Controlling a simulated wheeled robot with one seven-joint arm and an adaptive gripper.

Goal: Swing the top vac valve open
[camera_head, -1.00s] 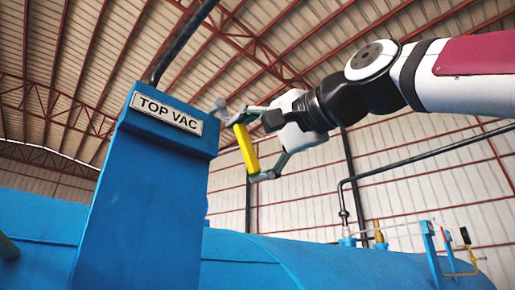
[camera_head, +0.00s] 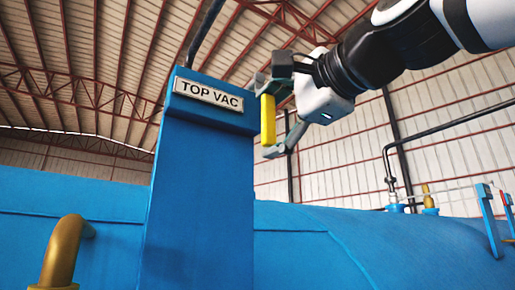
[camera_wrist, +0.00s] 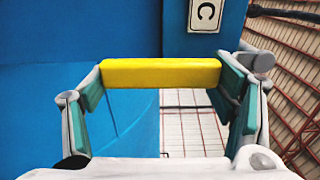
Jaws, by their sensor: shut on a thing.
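The yellow valve handle (camera_head: 268,121) stands nearly upright beside the right side of the blue column, just right of its TOP VAC label (camera_head: 208,94). My gripper (camera_head: 274,110) is shut on the handle, with one finger at its upper end and one at its lower end. In the wrist view, the yellow handle (camera_wrist: 160,72) spans between the two green-padded fingers, end to end. The valve body behind the handle is hidden by the column and my gripper.
The blue column (camera_head: 200,190) rises in front of a large blue vessel (camera_head: 330,240). A brass-coloured bent pipe (camera_head: 68,248) is at the lower left. A dark pipe (camera_head: 205,32) runs up from behind the column. Thin pipes and fittings (camera_head: 427,200) stand on the vessel at the right.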

